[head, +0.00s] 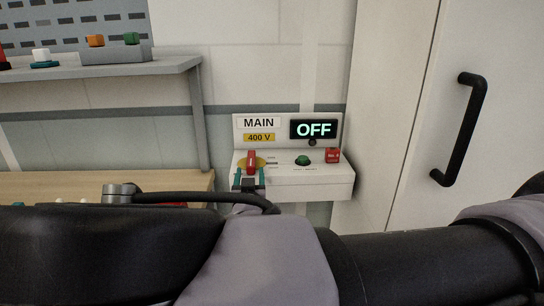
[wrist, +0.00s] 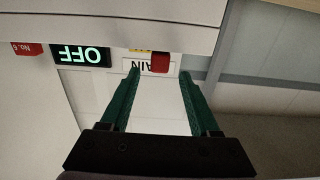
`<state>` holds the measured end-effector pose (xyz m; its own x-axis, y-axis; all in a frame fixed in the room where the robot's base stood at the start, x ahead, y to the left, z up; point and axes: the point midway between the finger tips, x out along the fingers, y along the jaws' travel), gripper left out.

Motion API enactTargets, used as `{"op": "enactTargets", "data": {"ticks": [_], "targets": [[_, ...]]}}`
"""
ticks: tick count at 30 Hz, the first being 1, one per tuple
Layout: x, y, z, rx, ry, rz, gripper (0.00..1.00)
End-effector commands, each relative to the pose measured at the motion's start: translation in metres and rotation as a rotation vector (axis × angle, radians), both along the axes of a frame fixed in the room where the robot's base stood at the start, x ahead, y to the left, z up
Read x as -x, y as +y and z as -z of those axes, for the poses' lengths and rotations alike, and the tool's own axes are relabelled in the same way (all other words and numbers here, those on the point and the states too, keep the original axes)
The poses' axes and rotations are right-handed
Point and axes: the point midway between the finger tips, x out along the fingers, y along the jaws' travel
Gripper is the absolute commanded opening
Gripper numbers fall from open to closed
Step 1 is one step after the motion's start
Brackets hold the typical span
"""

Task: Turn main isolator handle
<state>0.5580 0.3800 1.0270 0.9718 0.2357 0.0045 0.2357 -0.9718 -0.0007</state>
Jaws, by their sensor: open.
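The main isolator handle (head: 251,160) is a red bar on a yellow disc (head: 262,162), at the left of a white panel box (head: 305,178). The bar points roughly away from me, and the display (head: 314,129) reads OFF. My gripper (head: 249,181) is open, its two teal fingers at the near side of the handle. In the wrist view, which is upside down, the red handle (wrist: 160,62) shows between the open fingertips (wrist: 160,75), with space on both sides. I cannot tell whether either finger touches it.
A green button (head: 303,159) and a red block (head: 333,156) sit right of the handle. A grey shelf (head: 100,72) and wooden bench (head: 150,183) are left. A pale cabinet with a black pull handle (head: 460,130) stands close on the right.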

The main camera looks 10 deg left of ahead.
Motion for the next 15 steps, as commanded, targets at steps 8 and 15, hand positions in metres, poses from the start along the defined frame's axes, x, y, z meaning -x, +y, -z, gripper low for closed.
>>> {"op": "enactTargets", "data": {"ticks": [8,15], "targets": [[-0.053,0.010,0.001,0.000,0.003,0.005,0.62],[-0.085,0.019,0.001,0.001,0.003,0.003,0.62]]}}
